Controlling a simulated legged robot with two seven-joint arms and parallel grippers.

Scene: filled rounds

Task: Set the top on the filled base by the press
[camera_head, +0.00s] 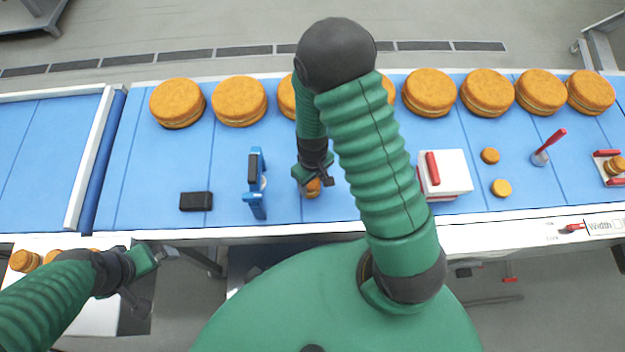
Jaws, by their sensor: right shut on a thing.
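My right gripper (313,180) is low over the blue belt in the middle, shut on a small golden-brown round top (313,184). Another round layer, seemingly the base (313,193), shows just under it; whether the two touch is hard to tell, and the filling is not clear. A blue upright frame (257,190), perhaps the press, stands just left of them. My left gripper (158,254) is at the lower left, off the belt's front edge, and its jaws are not clear.
Big round cakes (239,101) line the belt's far side. A black block (195,201) lies left. To the right are a white box with a red handle (450,171), two loose small rounds (501,188), a red-handled tool (548,147) and a tray (602,154). Several rounds (24,260) sit lower left.

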